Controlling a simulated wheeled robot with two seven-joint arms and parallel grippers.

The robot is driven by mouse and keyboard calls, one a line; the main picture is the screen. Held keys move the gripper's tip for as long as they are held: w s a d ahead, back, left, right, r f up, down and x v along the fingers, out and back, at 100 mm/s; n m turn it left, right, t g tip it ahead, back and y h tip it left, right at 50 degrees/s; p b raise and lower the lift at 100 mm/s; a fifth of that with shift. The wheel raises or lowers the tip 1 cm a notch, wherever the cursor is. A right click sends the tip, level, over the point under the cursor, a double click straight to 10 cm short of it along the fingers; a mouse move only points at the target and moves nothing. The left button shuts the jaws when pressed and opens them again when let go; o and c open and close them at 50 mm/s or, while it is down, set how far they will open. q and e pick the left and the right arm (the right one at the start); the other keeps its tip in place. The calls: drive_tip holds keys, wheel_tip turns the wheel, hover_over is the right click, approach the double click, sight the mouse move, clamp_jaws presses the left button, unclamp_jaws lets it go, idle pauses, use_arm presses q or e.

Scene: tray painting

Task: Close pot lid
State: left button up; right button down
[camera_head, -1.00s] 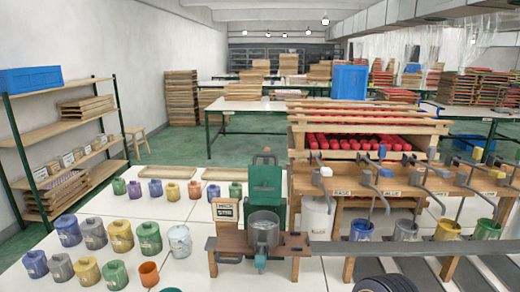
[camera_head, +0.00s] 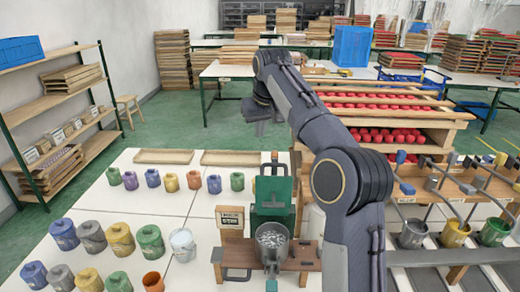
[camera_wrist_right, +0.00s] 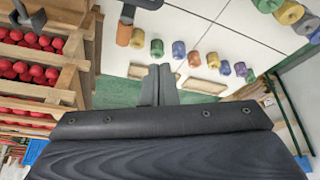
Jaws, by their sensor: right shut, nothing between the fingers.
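The metal pot (camera_head: 271,243) sits in a wooden stand on the white table in the head view, its mouth open and grey contents showing. A green upright panel (camera_head: 272,190) stands behind it, with a dark post and knob above; it looks like the raised lid, but I cannot be sure. My right gripper (camera_head: 263,113) is above and behind the pot, well apart from it, with my arm reaching in from the right. The wrist view shows its two fingers (camera_wrist_right: 159,85) together and empty. My left gripper is not in view.
Small coloured jars (camera_head: 172,182) stand in a row left of the stand, with larger paint cans (camera_head: 120,238) nearer. A rack of red items (camera_head: 375,102) is behind my arm. Levers and metal cups (camera_head: 412,234) line the right. Green floor (camera_head: 170,125) is open beyond the table.

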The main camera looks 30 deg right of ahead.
wheel_tip(320, 180, down, 9)
drive_tip(key=shift+s, duration=0.2)
idle(0.5)
drive_tip(key=shift+d+f, duration=0.1)
